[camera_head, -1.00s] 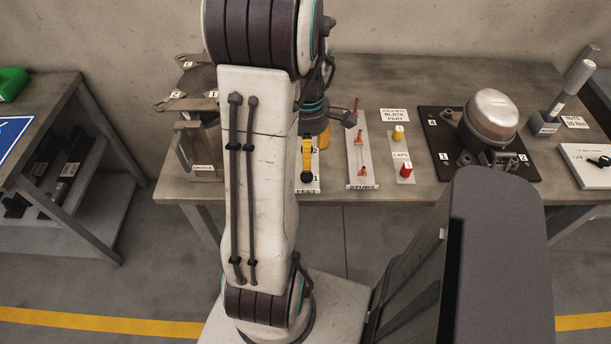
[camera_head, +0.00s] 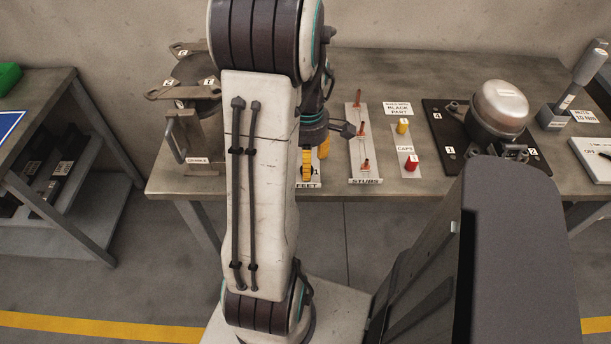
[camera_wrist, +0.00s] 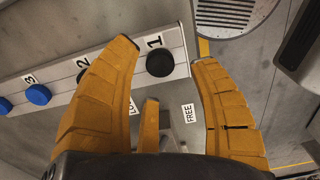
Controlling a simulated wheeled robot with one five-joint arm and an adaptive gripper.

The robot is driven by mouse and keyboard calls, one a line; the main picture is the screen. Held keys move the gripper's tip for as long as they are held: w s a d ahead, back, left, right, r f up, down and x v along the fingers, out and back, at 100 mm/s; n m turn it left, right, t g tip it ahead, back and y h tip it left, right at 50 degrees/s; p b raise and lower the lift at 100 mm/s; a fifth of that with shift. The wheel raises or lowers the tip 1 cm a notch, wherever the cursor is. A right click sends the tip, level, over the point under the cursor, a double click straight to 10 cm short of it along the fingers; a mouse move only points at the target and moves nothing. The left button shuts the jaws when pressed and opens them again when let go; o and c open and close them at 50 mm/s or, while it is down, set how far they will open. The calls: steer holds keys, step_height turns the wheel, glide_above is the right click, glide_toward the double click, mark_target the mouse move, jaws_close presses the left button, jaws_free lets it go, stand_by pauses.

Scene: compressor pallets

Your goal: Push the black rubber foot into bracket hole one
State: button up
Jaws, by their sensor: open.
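The black rubber foot (camera_wrist: 160,63) sits on the label 1 end of a pale feet strip (camera_wrist: 120,72) in the wrist view. My gripper (camera_wrist: 166,52) is open, with its orange fingers spread to either side of the foot in the picture. Neither finger is clearly touching it, and the height gap cannot be told. In the head view my gripper (camera_head: 314,160) is over the FEET strip, partly hidden by my arm, and the foot is hidden. The bracket (camera_head: 180,93), with numbered tags, rests on a cradle (camera_head: 206,140) at the bench's left; hole one is not clearly visible.
A blue foot (camera_wrist: 39,94) sits near label 3. Right of my gripper are a studs strip (camera_head: 366,172), a yellow cap (camera_head: 402,126) and a red cap (camera_head: 411,162). A compressor (camera_head: 498,108) stands on a dark pallet (camera_head: 437,110). The bench front edge is near.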

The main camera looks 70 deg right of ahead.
steer(key=shift+f+b, duration=0.7)
steer(key=shift+f, duration=0.6)
steer(key=shift+c, duration=0.2)
jaws_close()
stand_by(0.6)
steer(key=shift+r, duration=0.3)
steer(key=shift+r+p, duration=2.4)
steer(key=shift+r, duration=0.35)
